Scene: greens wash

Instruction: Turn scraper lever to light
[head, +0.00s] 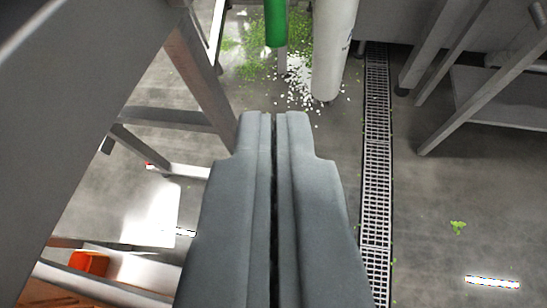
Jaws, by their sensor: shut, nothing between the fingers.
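My gripper (273,118) fills the lower middle of the head view, its two grey fingers side by side with only a thin dark line between them. It is shut and empty, pointing toward the back over the floor. A green rounded part (276,24) hangs at the top edge, just beyond the fingertips in the picture; its upper end is cut off, and I cannot tell if it belongs to the scraper lever. No lever markings or light position show.
A white upright pipe (332,50) stands right of the green part. Green and white bits (299,84) litter the floor. A drain grate (376,180) runs along the floor. Metal frames stand left (199,70) and right (490,95). An orange object (89,263) is lower left.

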